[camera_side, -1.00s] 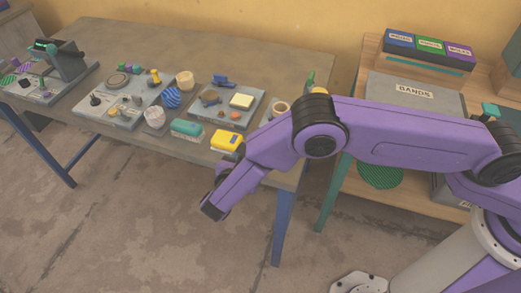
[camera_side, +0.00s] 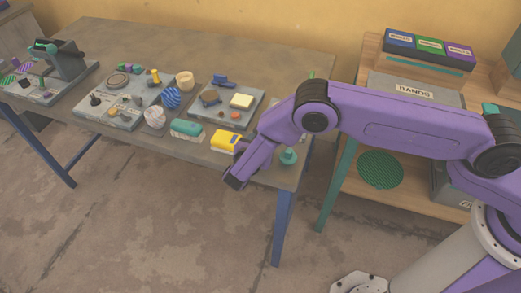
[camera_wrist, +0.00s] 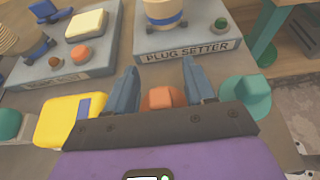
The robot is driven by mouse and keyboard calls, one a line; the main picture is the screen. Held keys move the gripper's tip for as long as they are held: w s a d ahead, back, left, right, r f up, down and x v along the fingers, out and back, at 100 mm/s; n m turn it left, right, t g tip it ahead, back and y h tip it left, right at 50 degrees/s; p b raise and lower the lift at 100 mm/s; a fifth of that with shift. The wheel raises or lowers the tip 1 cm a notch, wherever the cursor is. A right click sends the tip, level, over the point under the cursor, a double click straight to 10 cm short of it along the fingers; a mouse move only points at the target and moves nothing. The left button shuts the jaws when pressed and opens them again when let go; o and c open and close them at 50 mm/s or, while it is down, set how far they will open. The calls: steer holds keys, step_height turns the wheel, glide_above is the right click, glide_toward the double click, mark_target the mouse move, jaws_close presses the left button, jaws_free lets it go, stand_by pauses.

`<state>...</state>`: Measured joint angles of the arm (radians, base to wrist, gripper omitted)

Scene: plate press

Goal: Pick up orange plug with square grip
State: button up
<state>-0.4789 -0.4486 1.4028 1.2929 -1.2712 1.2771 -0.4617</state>
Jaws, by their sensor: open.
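The orange plug (camera_wrist: 161,98) shows in the wrist view as a blocky orange top between my gripper's two blue-grey fingers. Its lower part is hidden behind the gripper's dark front plate. My gripper (camera_wrist: 160,66) is open, with a finger on each side of the plug; I cannot tell whether either touches it. In the side view my gripper (camera_side: 237,180) is at the table's front edge, and I cannot make out the orange plug there.
A teal plug (camera_wrist: 245,97) stands just right of my right finger. A yellow block (camera_wrist: 70,122) lies to the left. The grey plug setter (camera_wrist: 190,45) is beyond the fingers. Another grey station (camera_wrist: 50,70) with an orange button is at the upper left.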

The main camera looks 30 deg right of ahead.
jaws_close()
